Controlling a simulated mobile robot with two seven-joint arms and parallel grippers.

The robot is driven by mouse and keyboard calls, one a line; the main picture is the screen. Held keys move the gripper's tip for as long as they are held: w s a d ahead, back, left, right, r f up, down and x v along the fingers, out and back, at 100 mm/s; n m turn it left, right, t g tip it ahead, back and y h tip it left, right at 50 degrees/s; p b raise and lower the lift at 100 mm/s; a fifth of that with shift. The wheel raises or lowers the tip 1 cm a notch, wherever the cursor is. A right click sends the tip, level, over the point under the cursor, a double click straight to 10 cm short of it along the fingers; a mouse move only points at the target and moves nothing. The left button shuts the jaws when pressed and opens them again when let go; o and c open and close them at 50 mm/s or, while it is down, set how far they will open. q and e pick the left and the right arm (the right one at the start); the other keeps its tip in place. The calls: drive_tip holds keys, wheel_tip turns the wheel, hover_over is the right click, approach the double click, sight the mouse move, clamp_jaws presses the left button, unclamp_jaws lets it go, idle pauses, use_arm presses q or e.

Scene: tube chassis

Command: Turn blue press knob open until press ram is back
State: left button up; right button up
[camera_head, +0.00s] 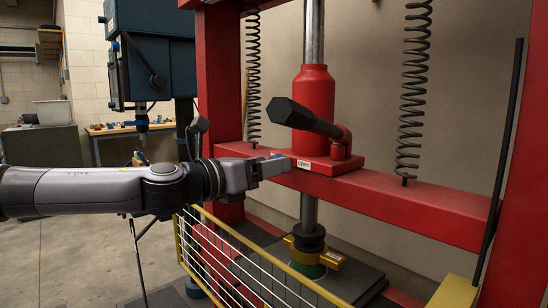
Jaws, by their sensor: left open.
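My left gripper (277,165) reaches in from the left to the front of the red press's crossbeam. Its jaws are open at the blue press knob (277,156), of which only a small bit shows above the fingers. The rest of the knob is hidden, so I cannot tell whether the fingers touch it. A white label (303,164) reading "open" sits just right of the fingertips. The metal press ram (309,211) extends below the crossbeam to a dark round piece (308,238) above a yellow part. My right gripper is not in view.
A black pump handle (302,118) juts out above the label, close to my gripper. The red crossbeam (410,201) carries coil springs (412,95). A yellow mesh guard (245,260) stands below my arm. A blue drill press (160,70) stands behind at left.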

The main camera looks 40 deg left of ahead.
use_arm(q)
drive_tip(key=shift+w+d+p, duration=0.1)
drive_tip(key=shift+w+p, duration=0.45)
drive_tip(key=shift+w, duration=0.55)
drive_tip(key=c, duration=1)
